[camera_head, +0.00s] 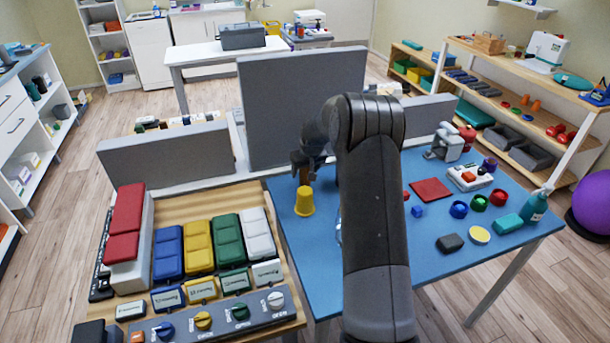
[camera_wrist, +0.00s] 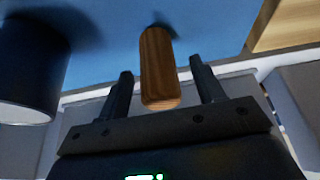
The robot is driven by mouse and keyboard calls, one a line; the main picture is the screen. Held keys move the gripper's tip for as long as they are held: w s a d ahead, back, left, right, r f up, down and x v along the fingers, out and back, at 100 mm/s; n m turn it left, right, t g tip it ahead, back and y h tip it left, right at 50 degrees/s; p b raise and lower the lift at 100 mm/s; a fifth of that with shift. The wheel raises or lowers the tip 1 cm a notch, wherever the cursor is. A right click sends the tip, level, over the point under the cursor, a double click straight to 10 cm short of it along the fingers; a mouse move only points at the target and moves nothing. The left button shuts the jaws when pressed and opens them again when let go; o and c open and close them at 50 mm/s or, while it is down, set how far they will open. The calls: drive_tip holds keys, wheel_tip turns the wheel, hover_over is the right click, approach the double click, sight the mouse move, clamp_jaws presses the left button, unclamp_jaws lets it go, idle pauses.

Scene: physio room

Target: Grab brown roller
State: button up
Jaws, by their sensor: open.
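The brown roller (camera_wrist: 158,80) is a wood-grained cylinder with rounded ends, seen in the wrist view over the blue table top. It lies between the two fingers of my gripper (camera_wrist: 161,66), with a visible gap on each side. The fingers are open and do not appear to touch it. I cannot make out the roller clearly there; my gripper and arm cover that area.
A dark blue cylinder (camera_wrist: 32,75) stands left of the fingers in the wrist view. Grey partition panels (camera_head: 300,105) rise behind the table. A wooden board with coloured blocks is left.

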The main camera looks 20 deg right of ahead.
drive_tip(key=shift+x, duration=1.35)
drive_tip(key=shift+c, duration=0.2)
